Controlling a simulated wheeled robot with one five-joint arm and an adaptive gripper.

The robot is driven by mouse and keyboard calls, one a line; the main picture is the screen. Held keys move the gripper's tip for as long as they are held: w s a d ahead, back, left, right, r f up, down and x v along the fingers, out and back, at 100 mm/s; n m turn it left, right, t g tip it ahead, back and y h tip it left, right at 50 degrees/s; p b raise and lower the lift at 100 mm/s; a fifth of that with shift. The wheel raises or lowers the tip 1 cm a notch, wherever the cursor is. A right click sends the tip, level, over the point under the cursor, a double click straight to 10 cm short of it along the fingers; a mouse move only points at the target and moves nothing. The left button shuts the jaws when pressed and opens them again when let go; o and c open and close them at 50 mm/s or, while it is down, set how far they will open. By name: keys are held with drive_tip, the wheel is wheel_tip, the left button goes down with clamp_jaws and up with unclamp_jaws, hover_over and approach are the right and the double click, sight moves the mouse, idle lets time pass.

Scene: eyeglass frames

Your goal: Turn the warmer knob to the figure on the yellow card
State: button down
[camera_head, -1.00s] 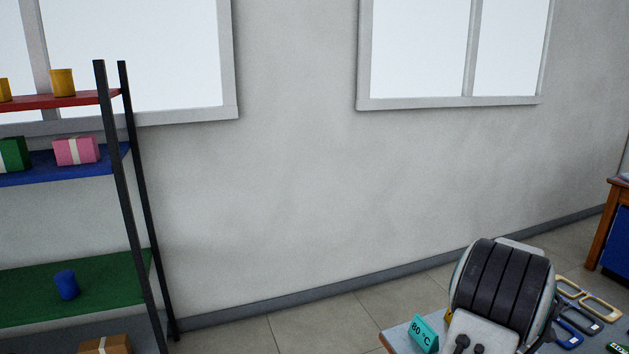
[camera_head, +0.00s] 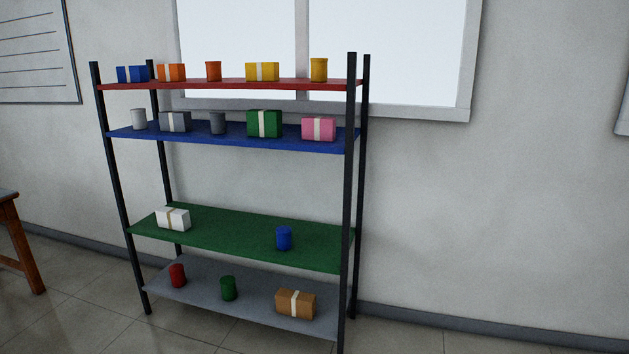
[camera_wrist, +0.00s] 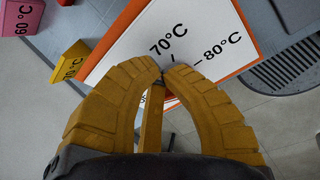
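The yellow card (camera_wrist: 72,62) reads 70°C and stands at the left in the wrist view. Beside it is the warmer's white dial panel (camera_wrist: 130,45) with an orange edge, marked 70°C and 80°C. My gripper (camera_wrist: 164,71) has its two yellow ribbed fingers over the panel, tips close together just below the 70°C mark. A narrow yellow-brown bar shows between the fingers; I cannot tell whether it is the knob or part of the gripper. No knob is clearly visible, and I cannot tell if the fingers hold anything. The head view does not show the warmer.
A pink card (camera_wrist: 20,18) reading 60°C is at the upper left in the wrist view. A grey ribbed surface (camera_wrist: 285,70) is at the right. The head view shows a shelf rack (camera_head: 240,232) with boxes and cans, before a wall with a window.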

drive_tip(key=shift+w+a+f+b, duration=0.15)
drive_tip(key=shift+a+f+b, duration=0.05)
drive_tip(key=shift+a+b, duration=0.1)
idle(0.5)
drive_tip(key=shift+s+a+f+b, duration=0.15)
drive_tip(key=shift+s+a+b, duration=0.25)
drive_tip(key=shift+s+b, duration=0.2)
idle(0.7)
drive_tip(key=shift+a, duration=0.1)
drive_tip(key=shift+s+a+f+b, duration=0.15)
drive_tip(key=shift+s+a+b, duration=0.05)
drive_tip(key=shift+b, duration=0.25)
drive_tip(key=shift+a, duration=0.15)
drive_tip(key=shift+s, duration=0.4)
idle(0.4)
drive_tip(key=shift+r, duration=0.2)
drive_tip(key=p+v, duration=0.1)
drive_tip(key=v, duration=0.2)
drive_tip(key=w+p+v, duration=0.1)
drive_tip(key=v, duration=0.1)
drive_tip(key=shift+a+r+p, duration=0.25)
drive_tip(key=shift+a+p, duration=0.05)
drive_tip(key=shift+a, duration=0.15)
